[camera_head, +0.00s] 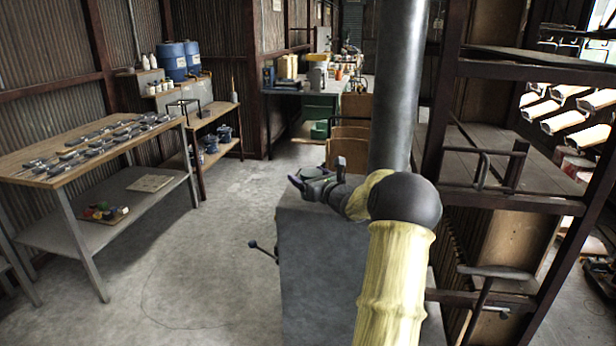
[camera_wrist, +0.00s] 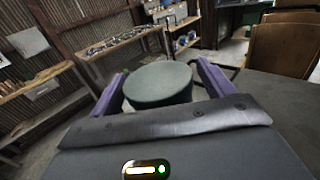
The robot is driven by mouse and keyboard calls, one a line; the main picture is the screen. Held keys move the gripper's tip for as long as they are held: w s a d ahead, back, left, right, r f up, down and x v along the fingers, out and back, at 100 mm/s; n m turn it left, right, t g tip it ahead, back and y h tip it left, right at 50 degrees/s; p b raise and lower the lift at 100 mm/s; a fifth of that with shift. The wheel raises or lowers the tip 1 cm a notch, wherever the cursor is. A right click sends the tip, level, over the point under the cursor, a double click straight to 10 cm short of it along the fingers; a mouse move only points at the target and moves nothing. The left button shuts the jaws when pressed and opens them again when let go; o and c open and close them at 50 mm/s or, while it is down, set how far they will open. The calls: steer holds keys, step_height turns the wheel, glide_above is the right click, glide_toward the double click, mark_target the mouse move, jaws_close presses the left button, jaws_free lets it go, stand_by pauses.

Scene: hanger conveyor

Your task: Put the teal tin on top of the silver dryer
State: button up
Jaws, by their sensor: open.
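The teal tin (camera_wrist: 158,84) is a short round tin with a flat dull green lid. In the wrist view it sits upright between the two purple fingers of my gripper (camera_wrist: 158,78), which are spread open on either side of it. In the head view the tin (camera_head: 311,173) shows small at the far end of the silver dryer's top, with my gripper (camera_head: 317,175) around it. The silver dryer (camera_head: 318,265) is a grey metal cabinet under my forearm; its top (camera_wrist: 285,105) shows at the right in the wrist view. The tin's base is hidden.
A round metal column (camera_head: 398,85) rises behind my arm. A dark steel rack (camera_head: 520,195) stands close on the right. A wooden bench (camera_head: 85,150) with several metal parts is at the left. A lever (camera_head: 263,249) sticks out from the dryer. The floor between is clear.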

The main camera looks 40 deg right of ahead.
steer(key=s, duration=0.3)
steer(key=s+b, duration=0.1)
steer(key=s, duration=0.7)
steer(key=shift+s+a, duration=0.15)
steer(key=shift+a, duration=0.25)
steer(key=a+f+n+g+y, duration=0.4)
steer(key=a+n, duration=0.3)
steer(key=a, duration=0.6)
steer(key=a+f+n+g+y, duration=0.3)
steer(key=a+f+n+g, duration=0.25)
steer(key=a, duration=0.65)
steer(key=s+a+f+n+g+h, duration=0.3)
steer(key=s+a+n, duration=0.3)
steer(key=s+n, duration=0.3)
steer(key=s+a+f+n+g+h, duration=0.2)
steer(key=s+a+n, duration=0.5)
steer(key=n, duration=0.8)
step_height(320, 180, down, 3)
steer(key=shift+s+r+g+h, duration=0.15)
steer(key=shift+s+g+h, duration=0.3)
steer(key=shift+s, duration=0.6)
